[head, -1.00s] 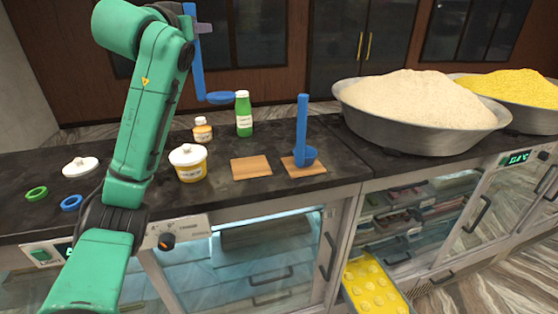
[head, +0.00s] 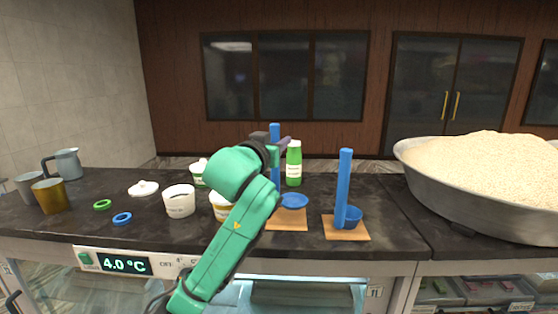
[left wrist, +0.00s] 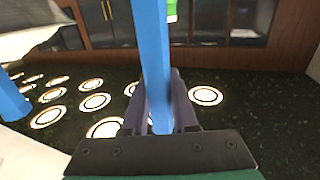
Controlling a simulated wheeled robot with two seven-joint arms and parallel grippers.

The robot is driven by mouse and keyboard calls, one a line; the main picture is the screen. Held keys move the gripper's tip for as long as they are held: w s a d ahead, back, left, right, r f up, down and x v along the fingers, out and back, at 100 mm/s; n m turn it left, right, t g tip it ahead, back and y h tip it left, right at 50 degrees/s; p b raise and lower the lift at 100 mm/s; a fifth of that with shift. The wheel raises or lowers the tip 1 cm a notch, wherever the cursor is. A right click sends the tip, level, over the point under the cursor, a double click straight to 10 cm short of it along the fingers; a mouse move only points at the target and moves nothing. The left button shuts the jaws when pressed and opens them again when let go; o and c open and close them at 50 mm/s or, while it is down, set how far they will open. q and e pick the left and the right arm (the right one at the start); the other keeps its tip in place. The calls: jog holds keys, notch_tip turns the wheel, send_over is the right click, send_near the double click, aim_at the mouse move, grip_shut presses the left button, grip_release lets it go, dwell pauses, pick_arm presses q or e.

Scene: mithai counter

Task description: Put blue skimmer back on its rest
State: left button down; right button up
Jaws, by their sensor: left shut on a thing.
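My left gripper (head: 283,144) is shut on the upright handle of the blue skimmer (head: 293,200). The skimmer's flat round head is low over the left wooden rest (head: 288,222); I cannot tell whether it touches. A blue ladle (head: 344,190) with a deeper bowl stands upright on the right wooden rest (head: 345,235). My right gripper is not in view.
A green bottle (head: 294,165) stands just behind the skimmer. White tubs (head: 179,201), a lid (head: 143,188), and green and blue rings (head: 122,218) lie to the left. A large metal basin (head: 440,205) of pale grains stands at right. The black counter is clear near its front edge.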

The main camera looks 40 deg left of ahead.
pick_arm(q)
jog(key=f, duration=0.4)
jog(key=shift+s+a, duration=0.2)
jog(key=c, duration=0.7)
grip_release()
